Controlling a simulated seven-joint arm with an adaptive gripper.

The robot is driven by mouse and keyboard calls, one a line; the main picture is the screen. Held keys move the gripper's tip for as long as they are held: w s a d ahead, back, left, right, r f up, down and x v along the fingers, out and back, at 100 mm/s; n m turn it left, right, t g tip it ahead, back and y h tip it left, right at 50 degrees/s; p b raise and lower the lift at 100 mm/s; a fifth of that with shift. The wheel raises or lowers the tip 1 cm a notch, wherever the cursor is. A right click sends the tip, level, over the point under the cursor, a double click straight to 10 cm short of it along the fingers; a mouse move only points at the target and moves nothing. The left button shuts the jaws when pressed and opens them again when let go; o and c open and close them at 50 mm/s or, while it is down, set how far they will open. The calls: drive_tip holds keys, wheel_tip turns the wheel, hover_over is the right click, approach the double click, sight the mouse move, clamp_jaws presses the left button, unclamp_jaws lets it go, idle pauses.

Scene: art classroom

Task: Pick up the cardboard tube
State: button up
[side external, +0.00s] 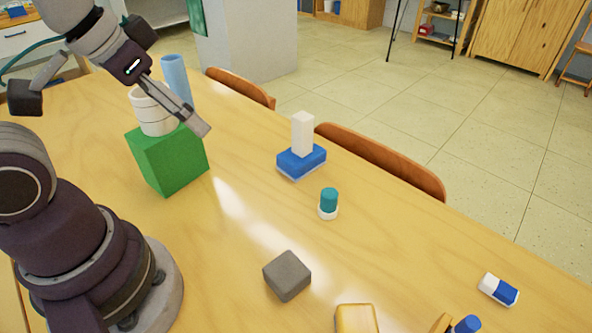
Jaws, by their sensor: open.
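No plain brown tube shows. The most tube-like thing is a light blue upright cylinder (175,78), which stands at the back left of the table behind the white rings. I take it to be the cardboard tube. Its lower part is hidden by the rings and my gripper. My gripper (199,128) is open, with nothing seen between its fingers. It points down and to the right, in front of the cylinder in the picture and by the top right of the green block. Whether it touches anything I cannot tell.
A stack of white rings (152,112) sits on a green block (170,165). A white block (302,134) stands on a blue sponge (300,164). A teal-topped glue pot (328,203), grey cube (287,276), yellow block (356,319) and eraser (498,289) lie apart. Chairs (385,160) line the far edge.

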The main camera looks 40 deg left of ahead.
drive_tip(key=o, duration=0.4)
drive_tip(key=shift+c, duration=0.2)
drive_tip(key=n+g+y, duration=0.4)
drive_tip(key=n, duration=0.8)
approach(177, 79)
drive_tip(key=shift+w+a+f, duration=0.1)
drive_tip(key=shift+a+f, duration=0.1)
drive_tip(key=shift+a, duration=0.4)
drive_tip(key=shift+a+f, duration=0.2)
drive_tip(key=shift+a, duration=0.4)
drive_tip(key=shift+t, duration=0.3)
drive_tip(key=x, duration=1)
drive_tip(key=shift+d+f, duration=0.1)
drive_tip(key=shift+c, duration=0.2)
